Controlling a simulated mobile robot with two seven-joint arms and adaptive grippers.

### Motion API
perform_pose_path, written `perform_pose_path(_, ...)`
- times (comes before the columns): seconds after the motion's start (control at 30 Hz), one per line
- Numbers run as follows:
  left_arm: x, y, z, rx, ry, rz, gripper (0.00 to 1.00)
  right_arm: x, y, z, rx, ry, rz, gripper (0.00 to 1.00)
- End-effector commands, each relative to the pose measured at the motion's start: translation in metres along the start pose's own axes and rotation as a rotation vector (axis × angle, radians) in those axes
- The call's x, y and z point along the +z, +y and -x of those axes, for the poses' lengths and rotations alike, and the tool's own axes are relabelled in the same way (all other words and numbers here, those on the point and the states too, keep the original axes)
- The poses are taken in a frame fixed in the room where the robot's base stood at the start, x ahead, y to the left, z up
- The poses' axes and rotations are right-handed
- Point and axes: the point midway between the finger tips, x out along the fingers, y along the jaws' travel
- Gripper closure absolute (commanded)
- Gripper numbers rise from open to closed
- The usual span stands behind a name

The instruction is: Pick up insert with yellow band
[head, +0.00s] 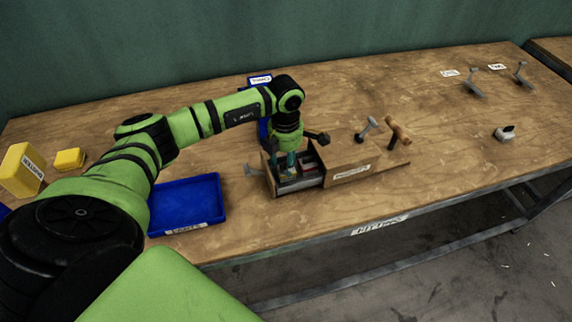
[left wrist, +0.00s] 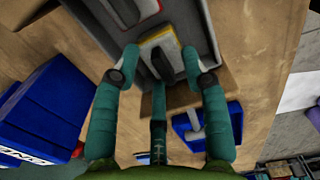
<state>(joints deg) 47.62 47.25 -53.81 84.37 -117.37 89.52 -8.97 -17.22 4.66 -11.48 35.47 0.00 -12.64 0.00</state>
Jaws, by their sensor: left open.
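The insert with yellow band (left wrist: 150,44) lies in a grey drawer (left wrist: 203,38) in the left wrist view. It has a pale body with a yellow edge and a dark handle on top. My left gripper (left wrist: 158,66) is open, with its teal fingers spread around the insert's handle side. I cannot tell whether they touch it. In the head view my left gripper (head: 287,158) points down into the pulled-out drawer (head: 300,184), and it hides most of the insert. A red-banded insert (left wrist: 146,8) lies beside it in the drawer. My right gripper is not in view.
The drawer belongs to a wooden box (head: 345,162) with a label. Yellow boxes (head: 22,170) stand at far left.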

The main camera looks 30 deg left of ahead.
Motion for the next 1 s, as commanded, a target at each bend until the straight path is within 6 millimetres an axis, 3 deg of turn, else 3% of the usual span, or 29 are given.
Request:
perform_pose_path(0.1,0.0,0.0,0.0,0.0,0.0,0.0,0.55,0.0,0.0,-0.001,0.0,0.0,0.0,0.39)
perform_pose_path(0.2,0.0,0.0,0.0,0.0,0.0,0.0,0.95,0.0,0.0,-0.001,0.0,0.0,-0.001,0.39)
perform_pose_path(0.23,0.0,0.0,0.0,0.0,0.0,0.0,1.0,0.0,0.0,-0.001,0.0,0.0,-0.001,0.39)
perform_pose_path(0.67,0.001,0.0,0.004,0.001,-0.003,0.0,1.0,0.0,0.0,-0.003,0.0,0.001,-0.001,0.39)
perform_pose_path(1.0,0.001,0.001,0.064,0.004,-0.006,0.0,1.0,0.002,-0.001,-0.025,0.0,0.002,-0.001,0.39)
